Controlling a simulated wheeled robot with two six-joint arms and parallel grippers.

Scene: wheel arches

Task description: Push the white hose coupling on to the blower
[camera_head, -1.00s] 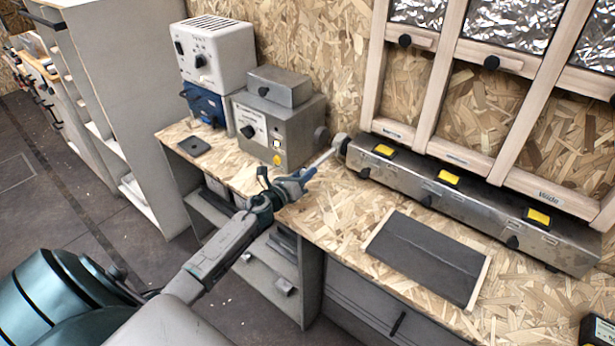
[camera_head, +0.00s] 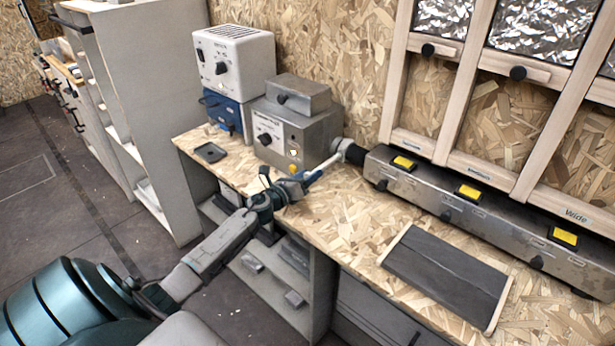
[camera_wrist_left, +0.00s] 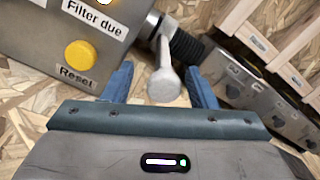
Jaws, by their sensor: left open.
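The white hose coupling (camera_head: 343,146) is at the left end of a short black ribbed hose (camera_head: 356,154). Its pale handle (camera_head: 322,165) slopes down toward my left gripper (camera_head: 309,176). In the left wrist view the handle's rounded end (camera_wrist_left: 164,86) lies between the two blue fingers of my left gripper (camera_wrist_left: 160,88), which are apart. The blower (camera_head: 288,132) is the grey metal box with a yellow reset button. My right gripper is not in view.
A white device (camera_head: 235,60) on a blue box (camera_head: 224,112) stands left of the blower.

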